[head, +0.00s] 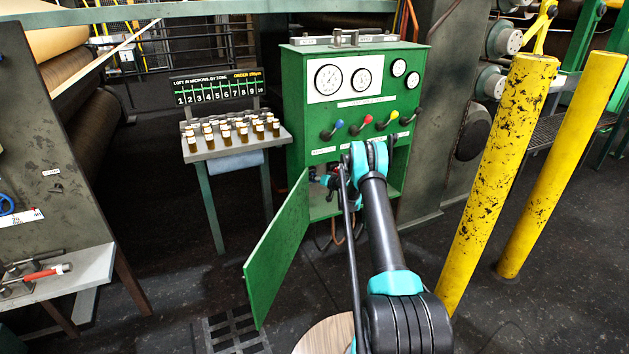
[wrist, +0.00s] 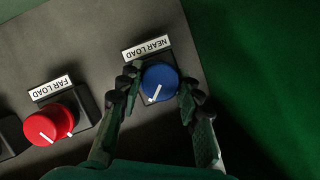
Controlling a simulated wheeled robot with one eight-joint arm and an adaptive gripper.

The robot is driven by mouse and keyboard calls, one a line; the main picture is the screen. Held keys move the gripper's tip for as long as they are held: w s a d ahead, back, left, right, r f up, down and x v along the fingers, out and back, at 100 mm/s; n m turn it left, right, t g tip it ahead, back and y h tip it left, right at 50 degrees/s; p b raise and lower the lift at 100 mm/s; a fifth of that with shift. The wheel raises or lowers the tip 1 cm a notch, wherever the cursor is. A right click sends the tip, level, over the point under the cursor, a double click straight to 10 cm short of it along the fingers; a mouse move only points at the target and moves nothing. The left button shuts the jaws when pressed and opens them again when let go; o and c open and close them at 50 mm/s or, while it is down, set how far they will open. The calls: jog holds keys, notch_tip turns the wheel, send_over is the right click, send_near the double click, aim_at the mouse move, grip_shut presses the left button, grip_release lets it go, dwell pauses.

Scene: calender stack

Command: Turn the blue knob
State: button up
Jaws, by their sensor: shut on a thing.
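The blue knob (wrist: 160,80) is round with a white pointer line, which points down and slightly left in the wrist view. It sits on a dark square base beside an upside-down "NEAR LOAD" label (wrist: 146,48). My gripper (wrist: 159,83) has one finger on each side of the knob and is shut on it. In the head view my gripper (head: 328,182) reaches into the open lower compartment of the green cabinet (head: 295,100). The knob cannot be made out there.
A red knob (wrist: 48,124) labelled "FAR LOAD" is to the left on the same grey panel. The green door (head: 277,250) hangs open left of my arm. Levers with blue (head: 338,124), red and yellow tips are above. Yellow posts (head: 497,185) stand right.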

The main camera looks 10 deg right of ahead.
jog(key=o, duration=1.2)
jog(key=shift+c, duration=0.2)
jog(key=v, duration=1.2)
jog(key=shift+r, duration=0.1)
jog(key=s+a+r+n+g+h, duration=0.1)
jog(key=s+a+r+g, duration=0.15)
jog(key=s+r, duration=0.7)
jog(key=s+a+r+g+h, duration=0.15)
jog(key=s+a+r, duration=0.4)
jog(key=s, duration=0.75)
jog(key=s+d+g+h, duration=0.2)
jog(key=s+d, duration=0.1)
jog(key=s, duration=1.5)
jog(key=s+d+g+h, duration=0.2)
jog(key=s+d+h, duration=0.1)
jog(key=s, duration=1.6)
jog(key=shift+s+f, duration=0.15)
jog(key=shift+s, duration=0.1)
